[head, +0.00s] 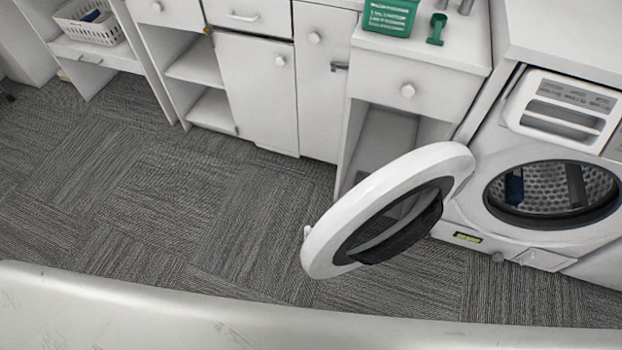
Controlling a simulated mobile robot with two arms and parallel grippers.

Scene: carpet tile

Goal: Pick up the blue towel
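A dark blue piece (514,187), which may be the blue towel, shows inside the washing machine drum at the right of the head view. It is small and partly in shadow, so I cannot tell its full shape. Another blue item (91,16) lies in the white basket at the top left; I cannot tell whether it is cloth. The washing machine (470,210) has its round door (330,240) swung wide open to the left. Neither of my grippers is in view.
The white basket (100,32) stands on a low white unit. White cabinets (255,95) line the back. A green box (389,17) and a green scoop (437,28) are on the counter. The open door juts over the grey carpet (190,205), which is clear at left.

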